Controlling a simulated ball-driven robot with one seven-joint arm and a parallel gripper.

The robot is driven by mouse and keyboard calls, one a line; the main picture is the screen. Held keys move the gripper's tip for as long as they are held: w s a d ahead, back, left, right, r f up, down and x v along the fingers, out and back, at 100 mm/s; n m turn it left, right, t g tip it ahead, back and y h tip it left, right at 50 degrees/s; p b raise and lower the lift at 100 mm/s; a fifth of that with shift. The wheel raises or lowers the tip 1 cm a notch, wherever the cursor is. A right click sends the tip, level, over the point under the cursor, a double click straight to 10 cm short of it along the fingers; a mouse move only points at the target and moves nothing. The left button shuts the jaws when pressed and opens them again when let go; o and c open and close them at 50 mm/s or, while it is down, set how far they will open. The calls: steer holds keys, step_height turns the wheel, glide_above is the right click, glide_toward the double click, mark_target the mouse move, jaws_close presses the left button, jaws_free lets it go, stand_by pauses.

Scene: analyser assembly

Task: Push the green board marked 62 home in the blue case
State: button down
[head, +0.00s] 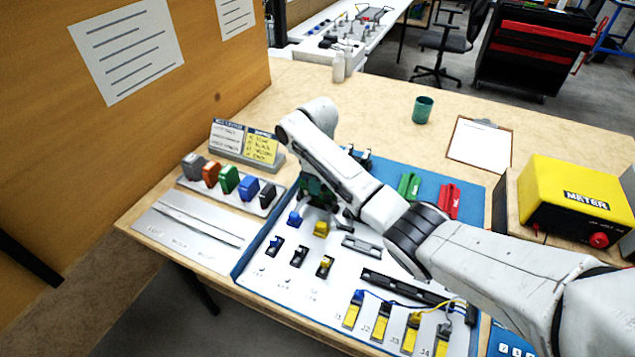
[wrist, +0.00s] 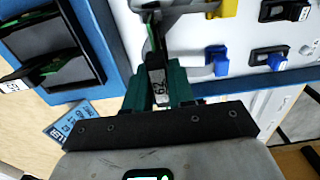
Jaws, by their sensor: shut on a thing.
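My gripper (wrist: 159,92) has dark green fingers, and in the wrist view they are closed around the board marked 62 (wrist: 157,78). Its label reads upside down between the fingers. The board's narrow dark green part runs up towards a grey metal piece on the white panel; I cannot tell how far in it sits. The blue case (wrist: 112,38) shows as a blue edge beside the panel. In the head view my gripper (head: 318,188) is low over the back left of the blue case (head: 428,192), and my arm hides much of it. The board cannot be made out there.
Blue (wrist: 217,60) and yellow (head: 321,229) connectors stand close to my gripper. Black holders with green boards (wrist: 55,68) lie left in the wrist view. Green (head: 409,186) and red (head: 448,201) pieces stand at the back. A rack of coloured blocks (head: 229,180) is left.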

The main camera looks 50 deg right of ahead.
steer(key=shift+f, duration=0.35)
stand_by(0.4)
steer(key=c, duration=0.6)
jaws_free()
steer(key=shift+o, duration=0.2)
steer(key=shift+r, duration=0.15)
step_height(320, 180, up, 7)
steer(key=p, duration=0.6)
steer(key=shift+p, duration=0.4)
